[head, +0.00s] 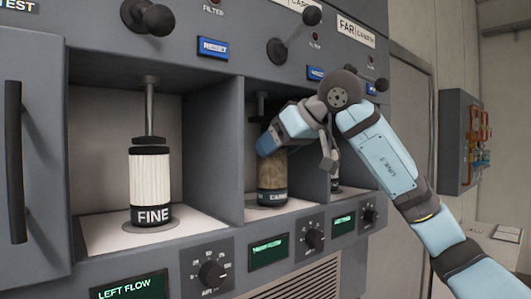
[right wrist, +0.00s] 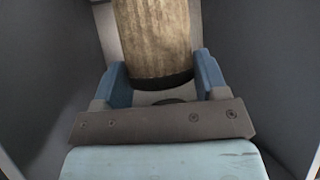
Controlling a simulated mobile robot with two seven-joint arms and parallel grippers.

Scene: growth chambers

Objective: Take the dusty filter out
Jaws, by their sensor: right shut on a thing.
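The dusty filter (head: 272,176) is a brown, stained cylinder with a dark lettered base band, upright in the middle bay. It also shows in the right wrist view (right wrist: 155,38), between two blue fingers. My right gripper (head: 267,148) reaches into that bay from the right and is shut on the filter's body. The gripper also shows in the right wrist view (right wrist: 158,74). The arm hides part of the filter's upper portion. Whether the filter's base touches the bay floor is hard to tell. My left gripper is not in view.
A white filter marked FINE (head: 150,178) stands in the left bay under a plunger. A third filter (head: 336,182) is partly hidden in the right bay. Grey partitions (head: 228,150) flank the middle bay. Black levers (head: 293,32) jut out above; knobs (head: 314,238) sit below.

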